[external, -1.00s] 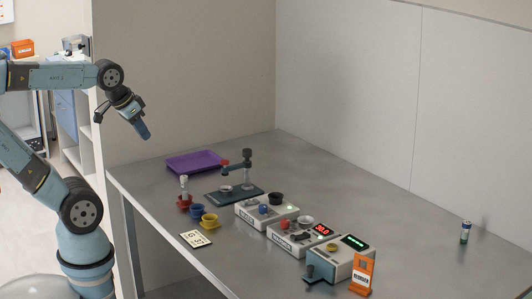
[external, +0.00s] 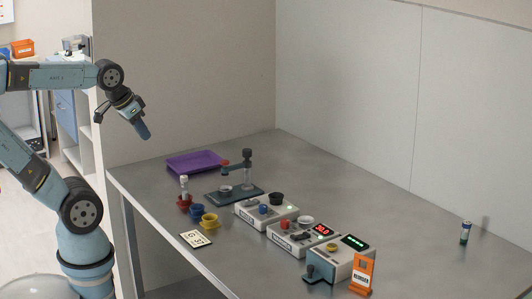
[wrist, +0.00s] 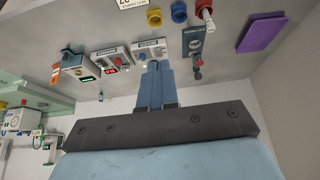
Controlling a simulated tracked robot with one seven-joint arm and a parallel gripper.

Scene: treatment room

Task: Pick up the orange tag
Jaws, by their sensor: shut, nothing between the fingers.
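The orange tag (external: 363,273) stands upright near the front edge of the table, beside the right end of the rightmost device. It has a pale label with dark print. In the wrist view the tag (wrist: 55,76) is a small orange patch at the left. My gripper (external: 144,133) is high above the table's left end, far from the tag, and points down. Its fingers (wrist: 156,72) are together with nothing between them.
Several devices (external: 330,237) stand in a row left of the tag. Behind them are a stand (external: 247,165), coloured cups (external: 209,221) and a purple tray (external: 190,163). A battery-like cylinder (external: 465,233) stands at the right. The table's back middle is clear.

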